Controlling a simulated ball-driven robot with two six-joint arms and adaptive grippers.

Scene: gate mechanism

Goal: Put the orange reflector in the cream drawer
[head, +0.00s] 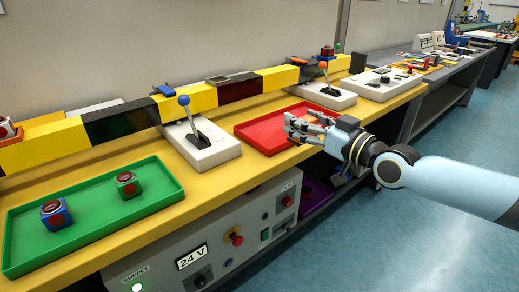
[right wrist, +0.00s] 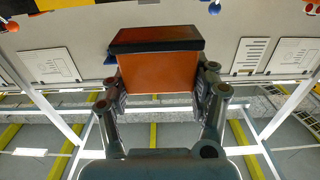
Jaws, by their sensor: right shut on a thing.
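The orange reflector (right wrist: 158,72), an orange block with a black rim and a dark red face, is between the fingers of my right gripper (right wrist: 160,100) in the right wrist view. That gripper is shut on it. In the head view my right gripper (head: 300,128) is above the red tray (head: 262,136), and the reflector cannot be made out behind the fingers. My left gripper is not in view. I cannot pick out a cream drawer in either view.
A green tray (head: 150,205) holds a blue block (head: 55,213) and a green block (head: 128,185) with red faces. A white box with a blue-knobbed lever (head: 201,143) stands left of the red tray; an orange-knobbed one (head: 322,95) stands behind it. A striped beam (head: 195,98) runs along the back.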

